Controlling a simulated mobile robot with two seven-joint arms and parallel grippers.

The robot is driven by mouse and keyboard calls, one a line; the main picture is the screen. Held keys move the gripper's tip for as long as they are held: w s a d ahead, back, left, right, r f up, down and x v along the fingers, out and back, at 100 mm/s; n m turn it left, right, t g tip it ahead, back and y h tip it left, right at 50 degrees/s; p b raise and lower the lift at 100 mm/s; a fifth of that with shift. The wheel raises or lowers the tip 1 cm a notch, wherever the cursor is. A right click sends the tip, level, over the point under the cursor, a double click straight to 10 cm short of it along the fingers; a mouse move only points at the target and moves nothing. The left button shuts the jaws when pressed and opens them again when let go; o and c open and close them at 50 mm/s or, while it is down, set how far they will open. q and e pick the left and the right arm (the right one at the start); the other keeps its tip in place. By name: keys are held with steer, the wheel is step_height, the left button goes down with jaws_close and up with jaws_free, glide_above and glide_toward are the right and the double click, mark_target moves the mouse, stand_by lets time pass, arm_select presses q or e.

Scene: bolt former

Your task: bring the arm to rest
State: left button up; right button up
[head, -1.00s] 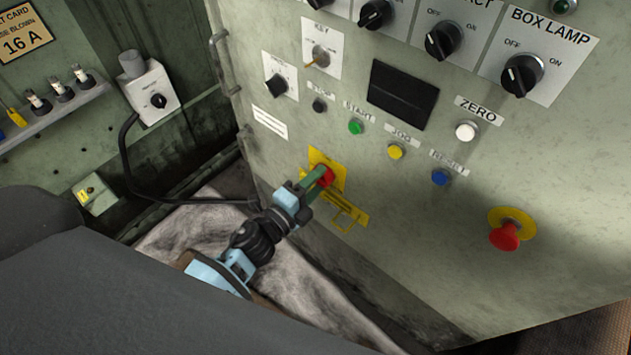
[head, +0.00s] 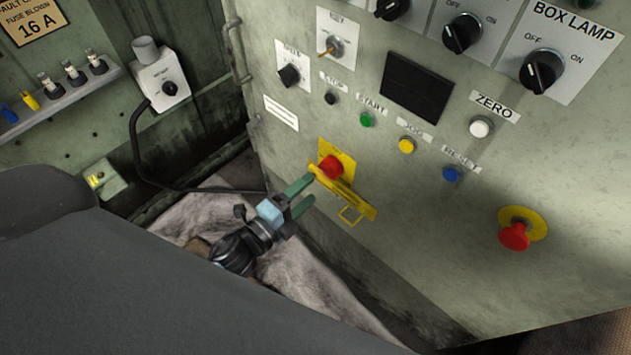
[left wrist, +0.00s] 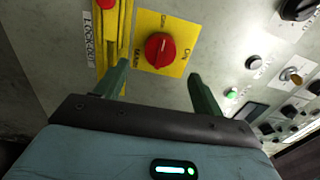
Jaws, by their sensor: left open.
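My left gripper (head: 301,196) is open and empty in front of the control panel, a little below and left of a red rotary switch (head: 331,166) on a yellow plate. In the left wrist view the two green fingers (left wrist: 160,88) stand apart, with the red switch (left wrist: 159,50) beyond and between them. The fingers look clear of the switch knob; whether one touches the yellow lockout bar (head: 345,194) beside it, I cannot tell. My right gripper is not in view.
The panel carries a red emergency button (head: 514,236), several coloured buttons and black knobs such as the box lamp knob (head: 541,70). A grey switch box (head: 162,80) with a black cable is on the left wall. A pale cloth (head: 305,285) lies below my arm.

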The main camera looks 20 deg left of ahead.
arm_select(q)
steer(key=shift+s+a, duration=0.25)
steer(key=shift+s, duration=0.35)
steer(key=s+f+n+g+y, duration=0.1)
steer(key=s+f+n+g, duration=0.5)
steer(key=s, duration=0.6)
steer(key=s+a+f+n+g+y, duration=0.15)
steer(key=s+f+n, duration=0.25)
steer(key=s+n, duration=0.6)
steer(key=s+f+n+g+y, duration=0.2)
steer(key=s+f+n+g, duration=0.25)
steer(key=s, duration=0.85)
steer(key=w+r+t+p, duration=0.2)
steer(key=w+r+p, duration=0.1)
steer(key=r+p, duration=0.4)
steer(key=w+r+t+p, duration=0.1)
steer(key=w+r+p, duration=0.2)
steer(key=r+p, duration=0.4)
steer(key=shift+w+a+r+m+t, duration=0.3)
steer(key=shift+w+r+m+t, duration=0.05)
steer(key=shift+w+r+t, duration=0.1)
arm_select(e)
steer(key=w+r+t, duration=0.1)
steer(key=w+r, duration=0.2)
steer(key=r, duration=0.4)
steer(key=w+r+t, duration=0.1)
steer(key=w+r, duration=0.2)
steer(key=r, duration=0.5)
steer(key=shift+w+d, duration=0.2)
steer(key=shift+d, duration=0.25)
